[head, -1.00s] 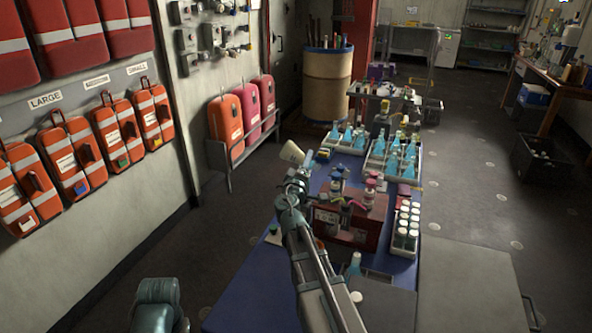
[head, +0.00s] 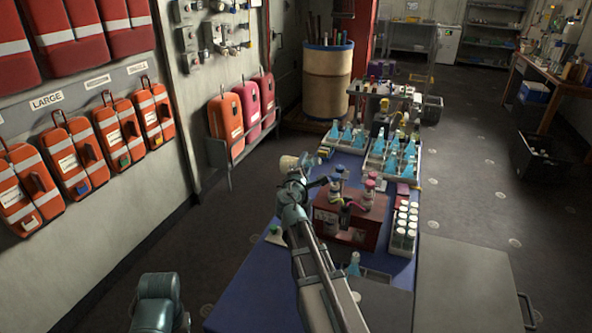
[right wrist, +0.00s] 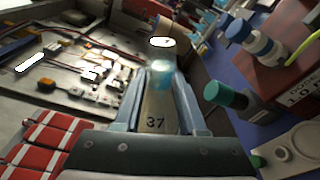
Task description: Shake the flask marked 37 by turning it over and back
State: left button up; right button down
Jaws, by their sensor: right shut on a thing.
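My right gripper (head: 297,172) is shut on the flask marked 37 (right wrist: 157,102) and holds it above the left part of the blue-topped table (head: 248,290). In the right wrist view the flask lies between the two fingers of the right gripper (right wrist: 162,105), with the number facing the camera. Blue liquid shows near its narrow part, and the neck end points away from the palm. In the head view only a pale end of the flask (head: 288,162) shows beyond the gripper; the rest is hidden. My left gripper is not in view.
A red box (head: 350,220) with bottles stands just right of the gripper. Behind it are racks of blue flasks (head: 370,172). A white rack of capped vials (head: 404,243) is at right. Orange cases (head: 225,118) stand by the wall. Floor left of the table is clear.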

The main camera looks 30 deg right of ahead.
jog(key=n, duration=0.3)
jog(key=shift+r+g+p, duration=0.15)
jog(key=shift+g+p, duration=0.25)
jog(key=shift+n, duration=1.1)
jog(key=m, duration=0.2)
jog(key=m+b, duration=0.1)
jog(key=shift+f+m, duration=0.25)
jog(key=shift+m, duration=0.15)
jog(key=m, duration=0.2)
jog(key=shift+r+m+t+b, duration=0.15)
jog(key=shift+m+t+b, duration=0.15)
jog(key=shift+m+t, duration=0.1)
jog(key=m+b, duration=0.1)
jog(key=m, duration=0.2)
jog(key=shift+m+t+h, duration=0.3)
jog(key=shift+m, duration=0.1)
jog(key=m+b, duration=0.1)
jog(key=m, duration=0.2)
jog(key=shift+h, duration=0.3)
